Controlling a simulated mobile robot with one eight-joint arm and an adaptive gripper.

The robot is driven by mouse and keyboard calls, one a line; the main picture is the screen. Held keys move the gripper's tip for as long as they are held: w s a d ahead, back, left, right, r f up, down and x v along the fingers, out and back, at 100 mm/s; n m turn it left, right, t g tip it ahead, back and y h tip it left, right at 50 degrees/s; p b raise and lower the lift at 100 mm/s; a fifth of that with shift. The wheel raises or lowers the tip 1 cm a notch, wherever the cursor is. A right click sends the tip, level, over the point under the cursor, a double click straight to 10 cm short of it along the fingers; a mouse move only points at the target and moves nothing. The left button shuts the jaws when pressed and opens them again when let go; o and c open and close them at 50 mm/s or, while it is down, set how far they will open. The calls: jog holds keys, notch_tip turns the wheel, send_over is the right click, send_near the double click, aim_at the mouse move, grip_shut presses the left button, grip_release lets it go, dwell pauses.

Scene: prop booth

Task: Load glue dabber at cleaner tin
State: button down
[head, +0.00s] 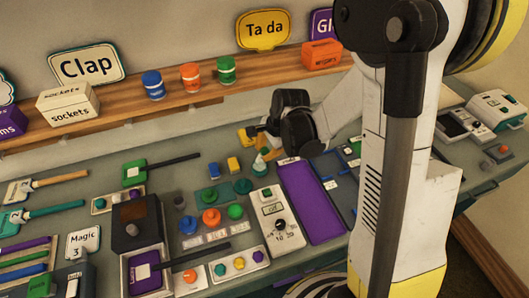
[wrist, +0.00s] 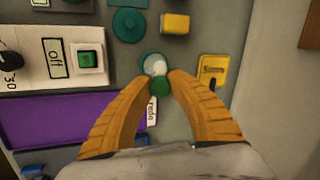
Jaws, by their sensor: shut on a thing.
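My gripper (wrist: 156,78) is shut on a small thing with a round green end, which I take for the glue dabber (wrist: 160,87). A white part shows just beyond the green end, inside or over a round teal rim (wrist: 145,58), which may be the cleaner tin. I cannot tell whether the dabber touches that rim. In the head view my gripper (head: 268,154) is low over the bench, with its orange fingertips beside a small white cone-like shape (head: 259,164) on a teal base. The fingers partly hide it.
A teal disc (wrist: 130,24), a yellow block (wrist: 175,23) and a yellow latch-like piece (wrist: 213,70) lie close by. A white switch box (head: 264,211) and a purple tray (head: 311,200) stand nearer. A wooden shelf (head: 120,118) with several tins runs along the back.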

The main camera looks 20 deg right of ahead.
jog(key=shift+r+p, duration=1.45)
jog(key=shift+r, duration=0.95)
jog(key=shift+f, duration=0.15)
